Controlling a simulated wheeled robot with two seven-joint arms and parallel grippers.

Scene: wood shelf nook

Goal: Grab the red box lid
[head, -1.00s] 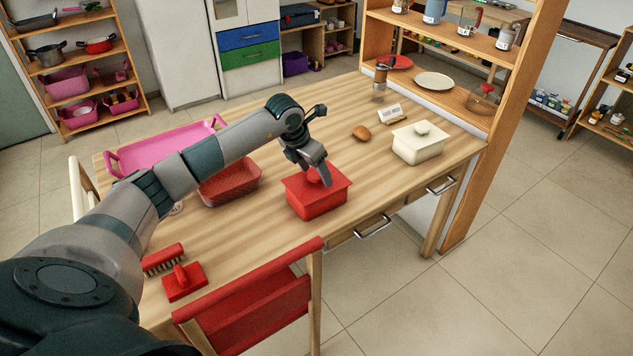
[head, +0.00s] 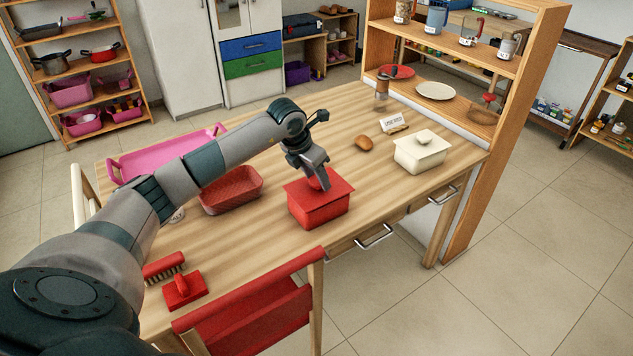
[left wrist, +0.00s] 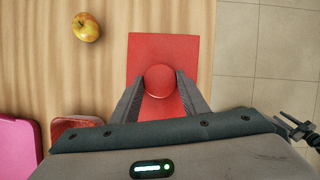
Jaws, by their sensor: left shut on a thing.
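The red box (head: 320,213) stands on the wooden table near its front edge. Its red lid (head: 340,188) sits on top, with no clear gap to the box. In the left wrist view the lid (left wrist: 165,50) is a red rectangle with a round knob (left wrist: 161,80). My left gripper (head: 317,177) reaches down from above onto the lid. In the left wrist view its fingers (left wrist: 161,90) are shut on the knob, one on each side. The fingers partly hide the knob in the head view.
A red basket (head: 231,195) and pink tray (head: 165,155) lie to the left. A cream lidded box (head: 420,155) and a small brownish round item (head: 364,143) are to the right. A red chair (head: 250,310) is in front; a wooden shelf (head: 500,80) stands at the right.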

